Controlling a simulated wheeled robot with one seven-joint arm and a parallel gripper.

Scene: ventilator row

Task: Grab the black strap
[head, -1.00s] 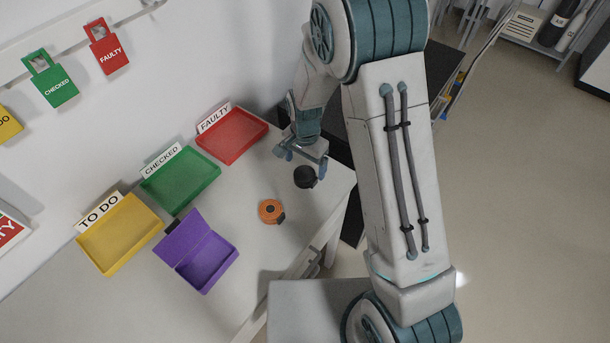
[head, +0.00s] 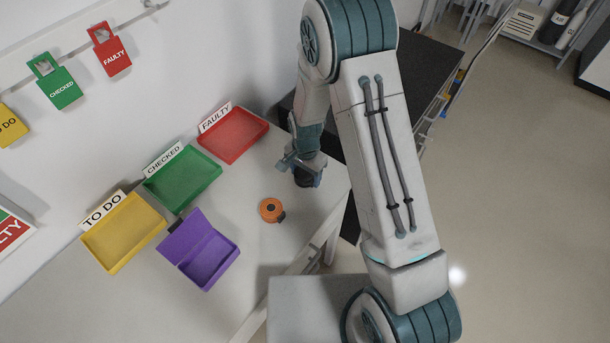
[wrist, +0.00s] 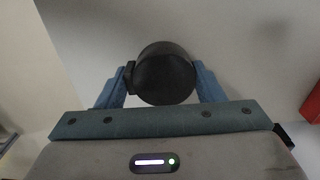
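The black strap is a dark round roll (head: 305,178) near the right end of the white table. In the head view my gripper (head: 302,170) is right over it and hides part of it. In the wrist view the black strap (wrist: 165,74) lies between the two blue fingers of my gripper (wrist: 164,88). The fingers are spread, one on each side of the roll. The left finger is close to a small buckle-like bump on the roll's side. Whether either finger touches it is not clear.
An orange strap roll (head: 271,210) lies on the white table (head: 255,250) left of the black one. Red (head: 233,136), green (head: 183,182) and yellow (head: 122,235) trays line the wall side. An open purple box (head: 205,262) stands in front of them.

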